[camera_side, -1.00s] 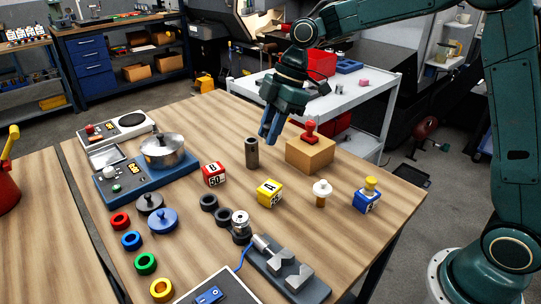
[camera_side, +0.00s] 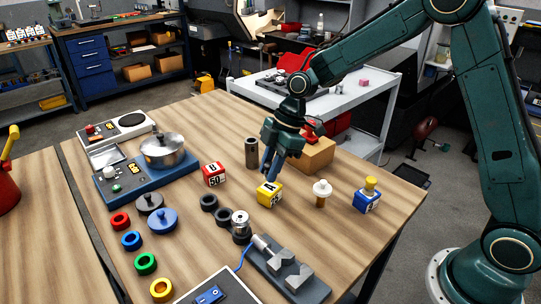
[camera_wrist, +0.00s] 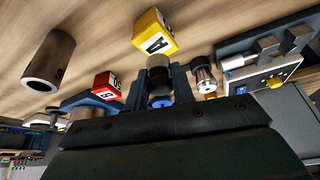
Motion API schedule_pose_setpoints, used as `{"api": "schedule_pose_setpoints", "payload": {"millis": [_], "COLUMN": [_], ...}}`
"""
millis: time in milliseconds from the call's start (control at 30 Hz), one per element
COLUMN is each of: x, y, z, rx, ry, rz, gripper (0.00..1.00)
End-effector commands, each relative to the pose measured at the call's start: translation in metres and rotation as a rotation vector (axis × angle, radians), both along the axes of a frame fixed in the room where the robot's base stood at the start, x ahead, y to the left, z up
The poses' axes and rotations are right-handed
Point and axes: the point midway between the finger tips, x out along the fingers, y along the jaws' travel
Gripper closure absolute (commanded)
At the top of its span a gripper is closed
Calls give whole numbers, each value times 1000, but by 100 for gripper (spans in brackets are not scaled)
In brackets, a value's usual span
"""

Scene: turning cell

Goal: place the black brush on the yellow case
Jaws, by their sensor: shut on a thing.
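My gripper (camera_side: 271,163) points down just above and behind the yellow case (camera_side: 269,193), a cube lettered A. Its blue fingers show in the wrist view (camera_wrist: 158,75), with a short dark round piece (camera_wrist: 158,61) between the tips. This looks like the black brush, held shut there; the side view hides it behind the fingers. In the wrist view, the yellow case (camera_wrist: 155,34) appears just beyond the fingertips. Its top looks bare. The gap between held piece and case is hard to judge.
A red cube (camera_side: 214,174) and an upright dark cylinder (camera_side: 252,152) stand left of my gripper. A wooden box (camera_side: 317,155) is close on the right. A white-topped piece (camera_side: 321,190) stands right of the case.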

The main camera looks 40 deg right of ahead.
Motion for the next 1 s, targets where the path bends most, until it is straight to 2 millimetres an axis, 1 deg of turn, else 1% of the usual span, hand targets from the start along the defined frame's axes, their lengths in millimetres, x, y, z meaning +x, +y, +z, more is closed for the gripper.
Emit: {"api": "schedule_pose_setpoints", "payload": {"millis": [33,100,200,667,700,767,800,1000], "x": [0,0,0,0,0,0,0,0], "y": [0,0,0,0,0,0,0,0], "z": [-7,-15,-23,-27,-28,-28,-28,-28], "rx": [1,1,0,0,0,0,0,0], "ry": [3,3,1,0,0,-1,-1,0], "rz": [0,0,0,0,0,0,0,0], "gripper": [97,97,97,97,74,62,54,54]}}
